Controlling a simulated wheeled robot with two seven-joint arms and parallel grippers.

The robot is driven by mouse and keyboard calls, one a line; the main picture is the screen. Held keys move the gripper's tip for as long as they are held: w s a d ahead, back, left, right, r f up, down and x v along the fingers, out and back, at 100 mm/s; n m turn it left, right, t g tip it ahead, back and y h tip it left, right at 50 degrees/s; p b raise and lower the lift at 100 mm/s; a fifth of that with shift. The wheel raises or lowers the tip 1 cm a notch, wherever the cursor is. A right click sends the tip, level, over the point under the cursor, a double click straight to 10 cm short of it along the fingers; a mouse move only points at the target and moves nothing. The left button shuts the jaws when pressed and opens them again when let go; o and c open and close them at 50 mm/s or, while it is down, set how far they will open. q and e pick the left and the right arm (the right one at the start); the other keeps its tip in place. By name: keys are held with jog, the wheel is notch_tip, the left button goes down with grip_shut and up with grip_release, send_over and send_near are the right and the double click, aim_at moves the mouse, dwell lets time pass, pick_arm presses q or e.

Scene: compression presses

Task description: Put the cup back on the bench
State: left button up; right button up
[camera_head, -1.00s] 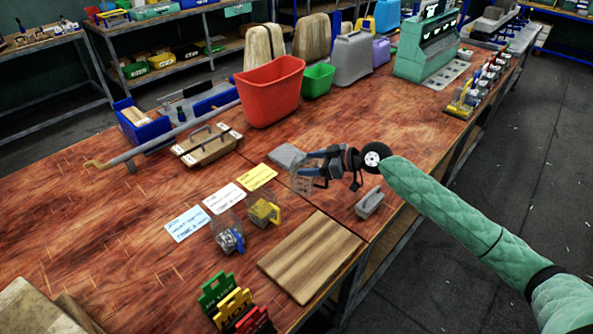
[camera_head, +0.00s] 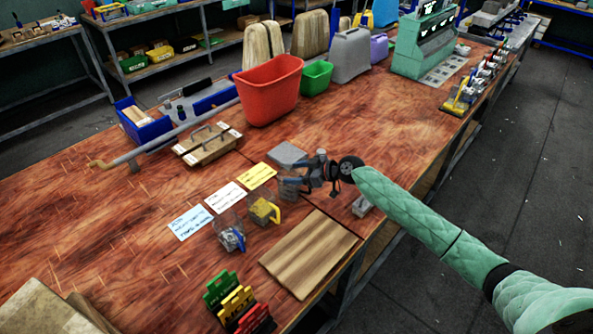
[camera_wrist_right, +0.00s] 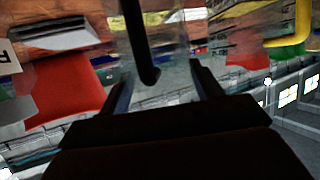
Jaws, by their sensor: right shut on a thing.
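My right gripper (camera_head: 303,181) reaches over the bench (camera_head: 130,215) from the right and is shut on a clear cup (camera_head: 288,188). In the right wrist view the clear cup (camera_wrist_right: 165,50) and its dark handle (camera_wrist_right: 140,45) are between the two fingers. In the head view the cup is beside the yellow-handled cup, to the right of the yellow card (camera_head: 257,176). I cannot tell whether its base touches the bench. My left gripper is not in view.
A clear cup with a yellow handle (camera_head: 263,211) and one with a blue handle (camera_head: 230,238) stand close by. A grey block (camera_head: 287,155) lies behind the gripper, a wooden board (camera_head: 308,255) in front. A red bin (camera_head: 269,90) stands farther back.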

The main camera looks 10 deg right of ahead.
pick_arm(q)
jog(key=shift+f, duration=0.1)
pick_arm(e)
jog(key=shift+f, duration=0.15)
jog(key=shift+f, duration=0.1)
jog(key=o, duration=1.4)
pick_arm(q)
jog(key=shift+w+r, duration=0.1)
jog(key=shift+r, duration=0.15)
pick_arm(e)
jog(key=shift+r, duration=0.2)
